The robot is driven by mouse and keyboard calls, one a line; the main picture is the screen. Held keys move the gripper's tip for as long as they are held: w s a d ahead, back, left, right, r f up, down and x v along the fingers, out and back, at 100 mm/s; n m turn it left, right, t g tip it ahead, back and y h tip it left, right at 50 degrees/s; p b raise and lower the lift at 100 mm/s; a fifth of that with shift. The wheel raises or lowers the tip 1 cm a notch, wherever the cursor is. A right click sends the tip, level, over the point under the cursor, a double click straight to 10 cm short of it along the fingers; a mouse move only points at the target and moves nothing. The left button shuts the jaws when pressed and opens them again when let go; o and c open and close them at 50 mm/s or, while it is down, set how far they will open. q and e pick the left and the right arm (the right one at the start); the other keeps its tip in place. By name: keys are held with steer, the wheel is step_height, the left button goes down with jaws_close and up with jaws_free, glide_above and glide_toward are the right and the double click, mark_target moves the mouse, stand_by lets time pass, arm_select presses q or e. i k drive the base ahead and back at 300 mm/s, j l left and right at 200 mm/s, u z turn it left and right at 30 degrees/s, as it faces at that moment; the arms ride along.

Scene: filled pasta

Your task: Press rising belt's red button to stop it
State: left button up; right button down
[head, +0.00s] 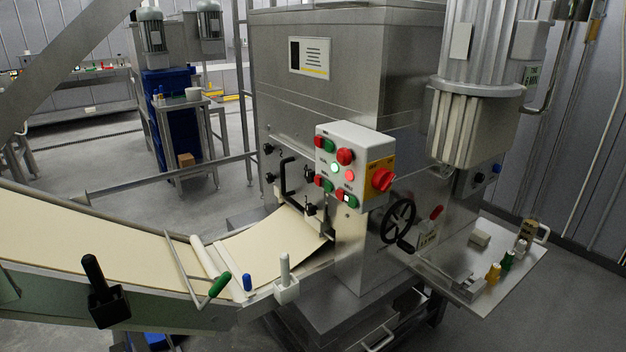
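A light-grey control box (331,136) is mounted on the front of the steel machine. Its upper row has a green button (325,145) and a red button (345,156); its lower row has another green button (324,184) and another red button (343,195). Between the rows a green lamp (337,168) and a red lamp (349,175) look lit. The labels are too small to read, so I cannot tell which red button is the rising belt's. A belt carrying a pale dough sheet (90,235) runs from the left towards the machine. Neither gripper is in view.
A red rotary switch (382,179) sits on the box's yellow side. A black handwheel (397,221) is below it. A steel shelf (515,270) with small bottles juts out at right. A black handle (94,272) and a green-tipped lever (219,285) stand along the belt's near edge.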

mark_target(339, 194)
steer(key=i+j, duration=0.15)
steer(key=j, duration=0.15)
steer(key=i+j, duration=0.1)
steer(key=j, duration=0.2)
steer(key=i+j, duration=0.15)
steer(key=j, duration=0.15)
steer(key=i+j, duration=0.1)
steer(key=j, duration=0.25)
